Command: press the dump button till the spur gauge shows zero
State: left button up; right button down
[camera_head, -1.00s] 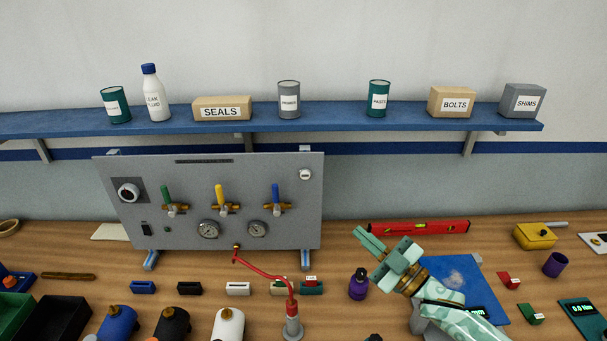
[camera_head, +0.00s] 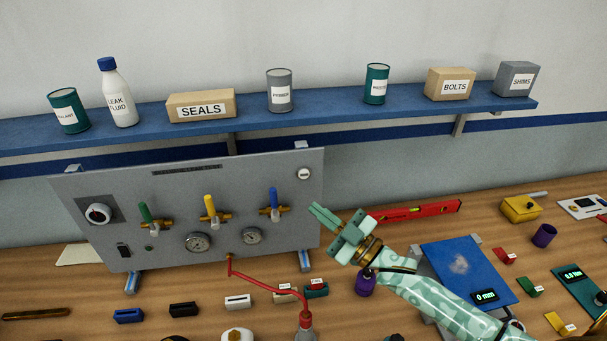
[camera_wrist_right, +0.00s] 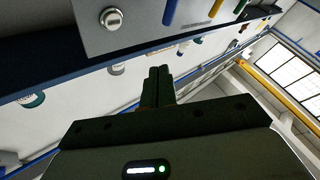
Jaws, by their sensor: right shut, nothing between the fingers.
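A grey upright panel (camera_head: 215,170) stands at the back of the bench. A round white button (camera_head: 304,173) sits in its upper right corner, and it also shows in the right wrist view (camera_wrist_right: 111,18). Two round gauges, a left one (camera_head: 198,242) and a right one (camera_head: 251,236), sit low on the panel; their labels and readings are too small to read. My right gripper (camera_head: 317,210) is shut and empty near the panel's right edge, below the button in the picture and apart from it. Its fingers also show in the right wrist view (camera_wrist_right: 158,76). My left gripper is out of view.
Green (camera_head: 147,213), yellow (camera_head: 210,206) and blue (camera_head: 273,199) valve levers stick out from the panel. A blue shelf (camera_head: 330,110) with cans and boxes runs above. A red level (camera_head: 415,211) lies to the right.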

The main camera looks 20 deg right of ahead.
jog(key=b, duration=0.4)
send_near(304, 174)
jog(key=w+a+r, duration=0.2)
jog(key=w+a, duration=0.2)
jog(key=shift+a, duration=0.3)
dwell(1.4)
jog(key=shift+w+d, duration=0.1)
jog(key=shift+w, duration=0.3)
jog(key=shift+w+d+b, duration=0.1)
jog(key=shift+w+b, duration=0.25)
jog(key=shift+b, duration=0.1)
dwell(0.4)
jog(key=shift+s+r, duration=0.1)
jog(key=shift+s+a+p, duration=0.2)
jog(key=shift+s+p, duration=0.4)
jog(key=shift+s, duration=0.1)
